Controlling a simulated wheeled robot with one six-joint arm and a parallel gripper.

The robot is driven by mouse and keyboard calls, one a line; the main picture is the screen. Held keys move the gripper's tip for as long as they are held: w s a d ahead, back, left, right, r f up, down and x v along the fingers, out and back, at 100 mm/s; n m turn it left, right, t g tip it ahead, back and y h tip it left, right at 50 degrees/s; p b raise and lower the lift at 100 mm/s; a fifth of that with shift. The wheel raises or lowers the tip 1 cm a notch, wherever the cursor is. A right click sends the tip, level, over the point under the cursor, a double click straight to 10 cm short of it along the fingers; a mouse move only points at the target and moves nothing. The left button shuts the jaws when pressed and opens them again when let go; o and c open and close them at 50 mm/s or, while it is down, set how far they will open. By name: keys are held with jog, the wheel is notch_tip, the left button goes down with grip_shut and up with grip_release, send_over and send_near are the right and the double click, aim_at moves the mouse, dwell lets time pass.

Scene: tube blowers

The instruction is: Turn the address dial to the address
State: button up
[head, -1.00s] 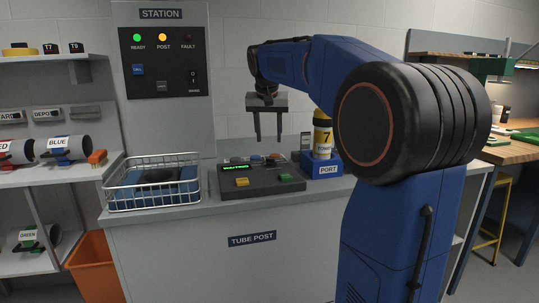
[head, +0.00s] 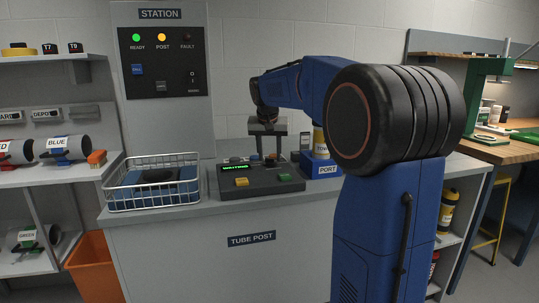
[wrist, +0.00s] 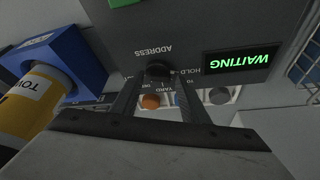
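The black address dial (wrist: 160,71) is on the dark console (head: 229,187), under the word ADDRESS, upside down in the wrist view. The labels HOLD and YARD are legible near it; others are partly hidden. My gripper (wrist: 158,84) is open and pointing down over the console, its two fingers on either side of the dial in the wrist view. I cannot tell whether they touch it. In the head view my gripper (head: 268,153) is low over the console's back part. The green console display (wrist: 236,59) reads WAITING.
A yellow tube (wrist: 33,101) stands in the blue PORT block (head: 324,170), close beside my gripper. A wire basket (head: 150,204) stands left of the console. Orange (wrist: 150,101) and grey (wrist: 219,96) buttons lie near the fingers. The READY and POST lamps are lit.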

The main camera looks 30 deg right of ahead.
jog(key=c, duration=0.8)
jog(key=shift+m, duration=0.3)
jog(key=shift+w+m+g+h, duration=0.15)
jog(key=shift+m+g+h, duration=0.2)
jog(key=shift+m, duration=0.55)
jog(key=shift+w+m+g+h, duration=0.15)
jog(key=shift+m+g, duration=0.25)
jog(key=shift+m, duration=0.7)
jog(key=shift+m+g+h, duration=0.2)
jog(key=shift+m+g, duration=0.15)
jog(key=shift+m, duration=0.75)
jog(key=o, duration=1)
